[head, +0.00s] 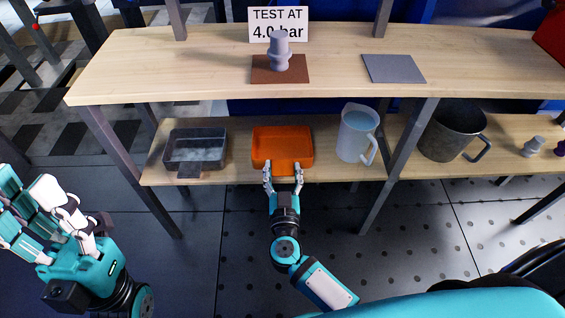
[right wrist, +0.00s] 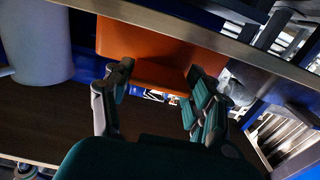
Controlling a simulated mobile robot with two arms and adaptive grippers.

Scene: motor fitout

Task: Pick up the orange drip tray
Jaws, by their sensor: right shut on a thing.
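The orange drip tray (head: 283,133) is at the middle of the lower shelf, its front lip towards me. My right gripper (head: 283,176) is shut on the tray's front lip. In the right wrist view the fingers (right wrist: 155,85) sit on either side of the lip, below the orange tray body (right wrist: 150,40). The tray looks level; I cannot tell whether it touches the shelf. My left gripper (head: 42,215) is open and empty at the lower left, away from the shelves.
A grey tray (head: 195,146) stands left of the orange one, a jug of blue liquid (head: 357,135) right of it. A dark metal pitcher (head: 452,133) is further right. The upper shelf (head: 190,70) overhangs, holding a grey fitting (head: 280,52) on a brown mat and a grey plate (head: 393,68).

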